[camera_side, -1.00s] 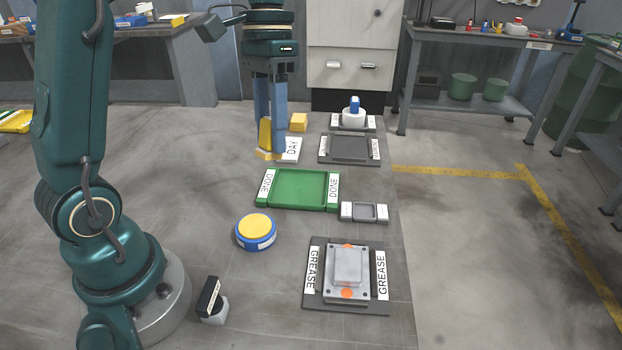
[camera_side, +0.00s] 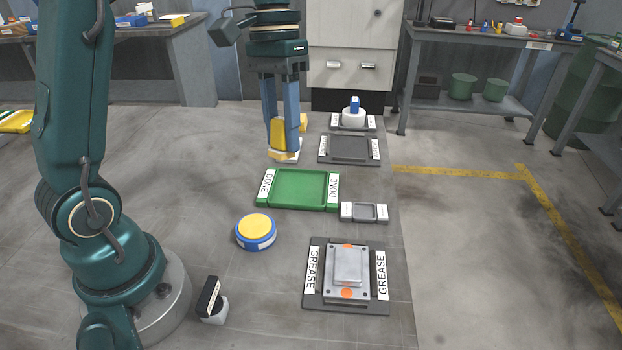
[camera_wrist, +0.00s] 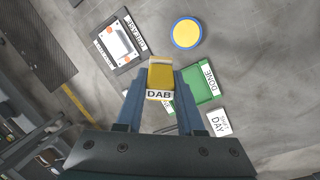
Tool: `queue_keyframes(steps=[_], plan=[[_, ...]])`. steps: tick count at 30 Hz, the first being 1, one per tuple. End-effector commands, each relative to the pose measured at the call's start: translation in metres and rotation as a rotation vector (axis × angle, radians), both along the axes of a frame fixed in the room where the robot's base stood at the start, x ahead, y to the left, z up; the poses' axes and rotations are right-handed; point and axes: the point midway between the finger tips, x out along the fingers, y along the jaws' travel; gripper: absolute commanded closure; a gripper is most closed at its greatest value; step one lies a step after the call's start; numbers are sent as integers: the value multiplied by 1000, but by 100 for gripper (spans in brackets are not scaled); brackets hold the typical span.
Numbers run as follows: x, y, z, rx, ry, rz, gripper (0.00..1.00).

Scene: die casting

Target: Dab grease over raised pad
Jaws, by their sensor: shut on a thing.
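My gripper (camera_side: 283,138) is shut on a yellow dabber (camera_side: 277,133), above the floor behind the green tray. In the wrist view the dabber (camera_wrist: 160,76) sits between the fingers with a white DAB label facing the camera. The grey metal die plate (camera_side: 336,291) lies on the dark GREASE tray (camera_side: 318,302) at the front right, well apart from my gripper. Its raised pad (camera_side: 348,265) is a plain grey block in the middle, with orange spots on the plate before and behind it. The GREASE tray (camera_wrist: 133,66) also shows in the wrist view.
The green DONE tray (camera_side: 297,205) is empty, with a small grey tray (camera_side: 365,212) beside it. A blue pot with a yellow top (camera_side: 256,229) stands left. A dark tray (camera_side: 350,161) and a white pot with a blue top (camera_side: 353,114) are behind. A DAY card (camera_wrist: 218,123) lies near the DONE tray.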

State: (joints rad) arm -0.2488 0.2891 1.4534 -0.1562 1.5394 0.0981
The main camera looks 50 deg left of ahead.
Motion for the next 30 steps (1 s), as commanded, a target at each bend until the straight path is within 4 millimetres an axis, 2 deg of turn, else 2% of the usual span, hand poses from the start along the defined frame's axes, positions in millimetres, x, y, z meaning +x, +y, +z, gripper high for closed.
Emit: queue_keyframes(steps=[3,7,12,15,22,30], plan=[[12,-36,-2,-15,-24,37,100],[17,-80,-3,-40,-37,34,100],[9,-131,-6,-67,-37,-28,100],[2,-148,-7,-73,-33,-82,100],[-5,-159,-15,-71,-24,-126,100],[-6,-158,-43,-71,-23,-125,100]])
